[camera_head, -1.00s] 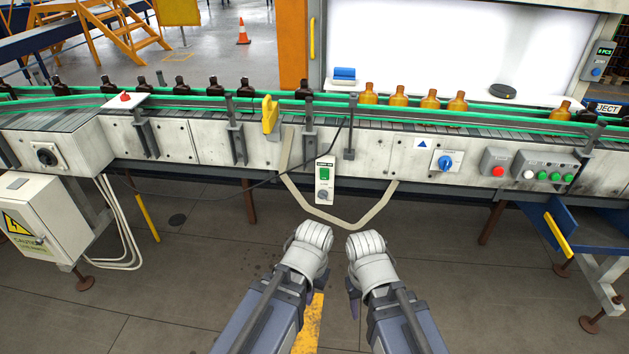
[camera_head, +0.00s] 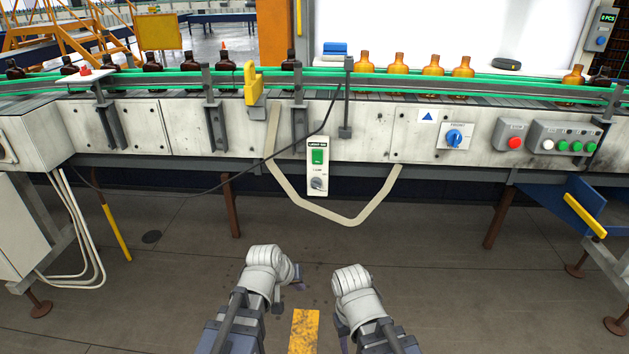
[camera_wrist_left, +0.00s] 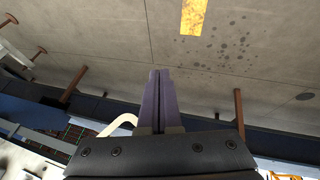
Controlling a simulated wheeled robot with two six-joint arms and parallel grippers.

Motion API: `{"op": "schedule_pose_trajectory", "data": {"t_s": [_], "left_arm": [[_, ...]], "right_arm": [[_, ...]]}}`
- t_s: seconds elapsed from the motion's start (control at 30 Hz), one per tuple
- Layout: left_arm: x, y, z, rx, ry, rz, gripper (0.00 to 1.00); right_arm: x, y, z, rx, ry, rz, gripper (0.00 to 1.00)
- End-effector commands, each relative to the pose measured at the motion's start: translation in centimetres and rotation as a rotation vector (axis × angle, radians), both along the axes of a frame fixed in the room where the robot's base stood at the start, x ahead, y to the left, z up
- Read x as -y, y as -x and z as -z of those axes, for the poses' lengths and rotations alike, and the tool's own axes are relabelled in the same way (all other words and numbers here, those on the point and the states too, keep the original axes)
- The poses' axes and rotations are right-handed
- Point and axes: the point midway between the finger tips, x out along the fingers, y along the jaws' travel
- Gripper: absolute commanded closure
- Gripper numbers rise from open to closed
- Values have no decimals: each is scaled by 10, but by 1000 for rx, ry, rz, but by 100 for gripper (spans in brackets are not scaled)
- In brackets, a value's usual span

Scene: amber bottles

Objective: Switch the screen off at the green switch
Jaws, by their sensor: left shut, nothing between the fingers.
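The green switch (camera_head: 317,157) sits on a narrow white box on the conveyor's front, above a grey knob (camera_head: 317,184). The bright white screen (camera_head: 430,35) stands lit behind the belt. My left gripper (camera_head: 298,284) is low and in front of the conveyor, below the box and well apart from it. In the left wrist view its purple fingers (camera_wrist_left: 160,72) are together with nothing between them, over the floor. My right gripper (camera_head: 343,332) is low to the right of it, mostly hidden by its own wrist.
Dark bottles (camera_head: 152,62) and amber bottles (camera_head: 433,65) stand on the belt behind green rails. A black cable and a beige loop (camera_head: 350,221) hang near the switch box. A blue knob (camera_head: 454,137), red button (camera_head: 515,143) and button panel (camera_head: 565,140) are to the right. The floor in front is open.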

Motion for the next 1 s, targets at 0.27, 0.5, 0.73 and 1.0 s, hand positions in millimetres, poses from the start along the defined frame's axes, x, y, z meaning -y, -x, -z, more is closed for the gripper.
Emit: {"op": "schedule_pose_trajectory", "data": {"t_s": [0.27, 0.5, 0.73, 1.0], "left_arm": [[55, -90, -59, 381, 417, -236, 100], [65, -135, -138, 630, 792, -497, 100], [44, -151, -183, 780, 1064, -741, 100], [26, -153, -198, 847, 1194, -882, 100]], "right_arm": [[0, 0, 22, 0, 1, 0, 50], [0, 0, 21, 0, 1, 0, 50], [0, 0, 21, 0, 1, 0, 50], [0, 0, 21, 0, 1, 0, 50]]}}
